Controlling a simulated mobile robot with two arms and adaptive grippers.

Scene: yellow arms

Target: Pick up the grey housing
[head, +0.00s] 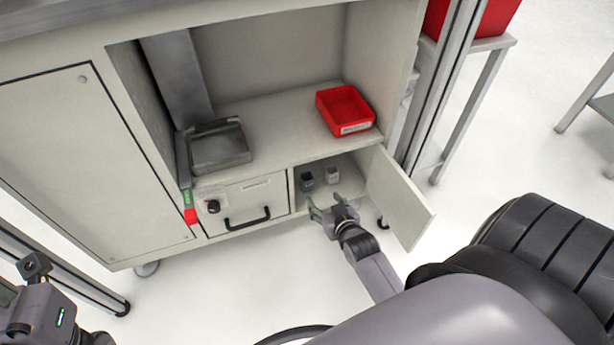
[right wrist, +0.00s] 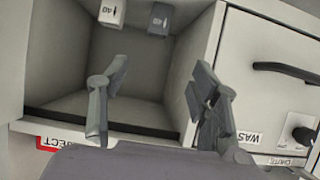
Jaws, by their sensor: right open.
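A dark grey housing (head: 307,181) stands inside the open lower compartment of the cabinet, on its floor. My right gripper (head: 326,205) is open and empty at the front of the compartment, short of both housings. In the right wrist view its fingers (right wrist: 160,72) are spread apart. Only part of my left arm shows at the lower left; its fingers are not visible.
The compartment's open door (head: 400,198) stands to the right of my right gripper. A closed drawer (head: 245,202) with a black handle is on the left. A red bin (head: 345,109) and a grey metal tray (head: 220,147) sit on the shelf above.

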